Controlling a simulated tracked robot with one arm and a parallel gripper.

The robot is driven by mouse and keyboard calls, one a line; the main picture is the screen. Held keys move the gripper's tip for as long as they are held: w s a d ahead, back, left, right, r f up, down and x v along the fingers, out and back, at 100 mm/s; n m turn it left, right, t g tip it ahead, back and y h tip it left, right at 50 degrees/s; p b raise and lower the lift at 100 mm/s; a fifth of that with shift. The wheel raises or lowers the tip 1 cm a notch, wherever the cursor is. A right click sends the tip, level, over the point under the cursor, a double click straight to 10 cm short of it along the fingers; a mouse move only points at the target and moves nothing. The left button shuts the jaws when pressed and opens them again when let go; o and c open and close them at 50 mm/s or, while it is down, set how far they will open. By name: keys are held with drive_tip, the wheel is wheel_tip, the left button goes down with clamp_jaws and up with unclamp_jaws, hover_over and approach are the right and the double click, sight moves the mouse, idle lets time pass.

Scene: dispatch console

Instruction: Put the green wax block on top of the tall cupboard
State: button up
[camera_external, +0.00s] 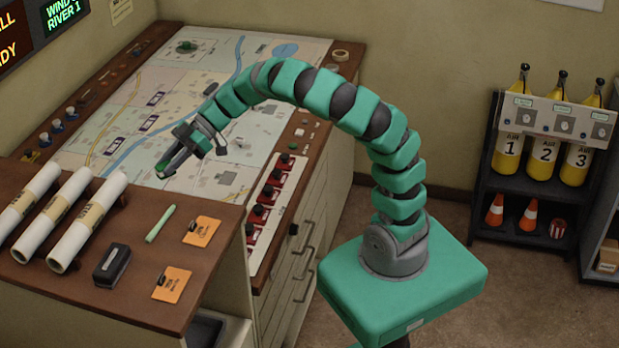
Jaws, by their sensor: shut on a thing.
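My gripper (171,165) hangs over the near left part of the map on the console. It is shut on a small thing. The jaws hide most of it, and I cannot make out whether it is the green wax block. A thin pale-green stick (160,223) lies on the brown top of the cupboard (55,284) at the front left, below the gripper in the picture. This cupboard stands higher than the map surface; I cannot be sure it is the tall one. A small green piece (187,46) sits at the map's far edge.
White paper rolls (88,222), a black eraser-like box (111,265) and two orange tags (202,231) occupy the cupboard top. Red switches (262,205) line the console's right edge (300,150). A dark rack (545,180) with yellow bottles stands at the right.

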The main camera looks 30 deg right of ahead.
drive_tip(key=s+d+r+n+g+h+p, duration=0.1)
drive_tip(key=s+r+n+g, duration=0.1)
drive_tip(key=s, duration=0.4)
drive_tip(key=s+d+r+n+g+h+p, duration=0.1)
drive_tip(key=s+n+g, duration=0.1)
drive_tip(key=s, duration=0.4)
drive_tip(key=s+d+r+n+g+h+p, duration=0.1)
drive_tip(key=s+r+n+g, duration=0.1)
drive_tip(key=s, duration=0.4)
drive_tip(key=shift+r+n+g, duration=0.3)
drive_tip(key=shift+r+n, duration=0.05)
drive_tip(key=shift+n, duration=0.45)
drive_tip(key=p, duration=0.3)
hover_over(141, 212)
drive_tip(key=shift+f, duration=0.75)
drive_tip(key=shift+f+p, duration=0.5)
drive_tip(key=shift+f, duration=1.3)
drive_tip(key=o, duration=1)
